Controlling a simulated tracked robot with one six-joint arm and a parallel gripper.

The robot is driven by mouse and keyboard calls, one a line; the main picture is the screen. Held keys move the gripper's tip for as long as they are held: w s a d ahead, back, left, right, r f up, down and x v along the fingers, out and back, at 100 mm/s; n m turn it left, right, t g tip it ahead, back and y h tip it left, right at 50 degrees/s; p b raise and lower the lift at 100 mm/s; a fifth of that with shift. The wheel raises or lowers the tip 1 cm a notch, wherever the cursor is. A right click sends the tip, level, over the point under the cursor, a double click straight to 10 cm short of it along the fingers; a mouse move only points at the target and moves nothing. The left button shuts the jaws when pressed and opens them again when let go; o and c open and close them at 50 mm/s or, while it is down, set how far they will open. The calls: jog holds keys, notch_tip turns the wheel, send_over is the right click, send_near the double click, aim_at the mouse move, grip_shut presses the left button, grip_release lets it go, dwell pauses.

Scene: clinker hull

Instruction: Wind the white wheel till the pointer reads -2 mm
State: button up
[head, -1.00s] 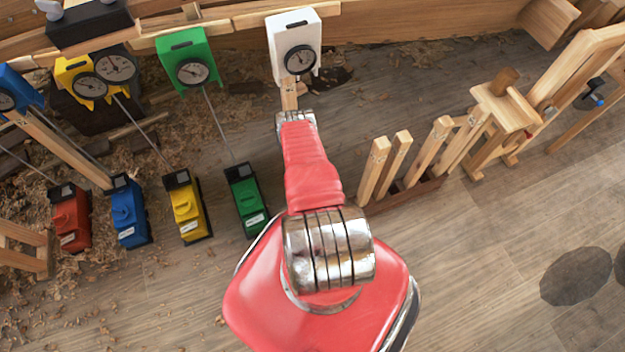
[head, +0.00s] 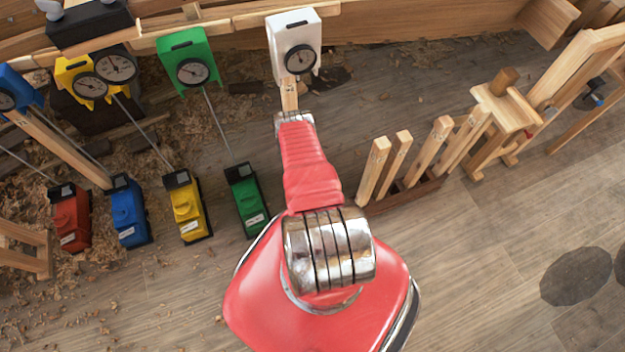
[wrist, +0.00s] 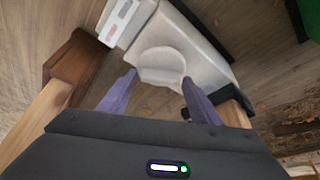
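The white gauge box (head: 281,38) stands at the top middle of the head view, with a dark round dial (head: 300,59). Its pointer is too small to read exactly. In the wrist view, a white block (wrist: 196,48) carries the round white wheel (wrist: 162,62). My gripper (wrist: 160,79) has its two purple-grey fingers on either side of the wheel, with the tips close to its rim. I cannot tell whether they touch it. In the head view, my own arm hides the white block, the wheel and the fingers.
Green (head: 247,200), yellow (head: 187,207), blue (head: 129,213) and red (head: 71,218) blocks stand to the left, with rods running up towards gauges. A rack of upright wooden bars (head: 428,153) stands close on the right.

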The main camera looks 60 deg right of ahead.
jog(key=shift+o, duration=1.1)
jog(key=shift+r, duration=0.15)
jog(key=v, duration=1.3)
jog(key=shift+r, duration=0.2)
jog(key=shift+a, duration=0.15)
